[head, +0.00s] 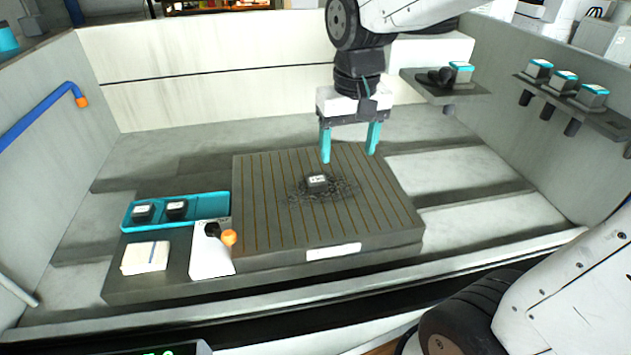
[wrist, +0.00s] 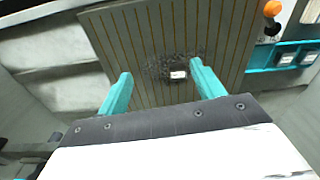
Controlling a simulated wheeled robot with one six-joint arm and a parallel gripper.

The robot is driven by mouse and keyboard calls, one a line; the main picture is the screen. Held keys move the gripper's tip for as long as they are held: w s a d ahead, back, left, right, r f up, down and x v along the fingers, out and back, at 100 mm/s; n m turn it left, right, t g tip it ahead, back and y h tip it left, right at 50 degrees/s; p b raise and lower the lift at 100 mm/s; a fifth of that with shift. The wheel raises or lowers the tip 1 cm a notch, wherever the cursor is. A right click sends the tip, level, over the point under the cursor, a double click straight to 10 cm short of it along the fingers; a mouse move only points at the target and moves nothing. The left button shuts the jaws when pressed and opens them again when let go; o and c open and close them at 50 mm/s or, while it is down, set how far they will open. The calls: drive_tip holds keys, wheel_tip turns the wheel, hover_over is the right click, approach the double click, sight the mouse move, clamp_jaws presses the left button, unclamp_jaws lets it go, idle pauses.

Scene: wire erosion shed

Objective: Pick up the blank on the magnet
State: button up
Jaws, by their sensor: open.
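The blank (head: 317,181) is a small dark block with a white label on top. It sits near the middle of the striped magnet plate (head: 262,225), in a patch of dark grit. My gripper (head: 350,158) is open and empty, with its teal fingers pointing down above the far part of the plate, beyond the blank. In the wrist view the blank (wrist: 178,75) shows ahead of my gripper (wrist: 158,88), near the right finger. The fingers are apart from the blank.
A teal tray (head: 180,225) with two dark blocks stands left of the magnet. A white panel with an orange-knobbed lever (head: 228,238) and a folded white cloth (head: 146,257) are in front of it. Shelves with teal-topped blocks (head: 564,80) line the right wall.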

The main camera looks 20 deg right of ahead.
hover_over(317, 179)
drive_tip(key=shift+m+g, duration=0.3)
drive_tip(key=shift+m, duration=0.1)
drive_tip(key=f, duration=0.6)
drive_tip(key=shift+s+a+f, duration=0.2)
drive_tip(key=shift+s+f, duration=0.05)
drive_tip(key=shift+f, duration=0.05)
drive_tip(key=f, duration=0.8)
drive_tip(key=shift+w+d, duration=0.2)
drive_tip(key=shift+w, duration=0.05)
drive_tip(key=c, duration=1.3)
drive_tip(key=shift+r, duration=0.1)
